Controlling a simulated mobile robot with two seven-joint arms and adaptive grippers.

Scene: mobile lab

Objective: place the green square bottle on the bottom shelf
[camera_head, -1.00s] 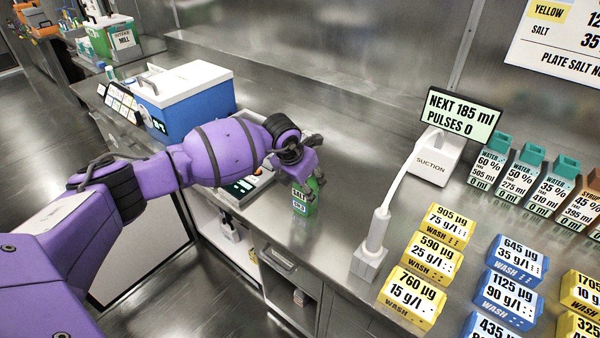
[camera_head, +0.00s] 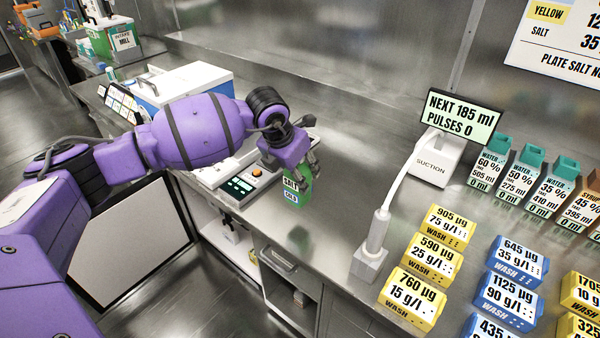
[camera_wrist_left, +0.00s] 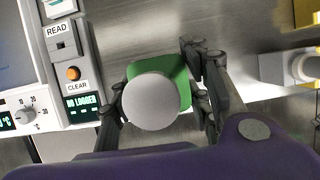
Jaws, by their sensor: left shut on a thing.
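The green square bottle (camera_head: 292,196) has a white label and is in my left gripper (camera_head: 299,168), just above the steel counter, with its reflection below it. In the left wrist view the green bottle (camera_wrist_left: 174,68) shows from above with a round white cap, between the two dark fingers of my left gripper (camera_wrist_left: 158,100). Below the counter is an open cabinet (camera_head: 207,222) with a pale inside and its door (camera_head: 140,240) swung open. Which level is the bottom shelf is hard to tell from here. My right gripper is out of view.
A device with an orange button (camera_head: 238,186) stands left of the bottle. A suction stand (camera_head: 370,262) and yellow and blue wash blocks (camera_head: 411,298) stand to the right. A handled drawer (camera_head: 277,260) is under the counter edge. The counter behind the bottle is clear.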

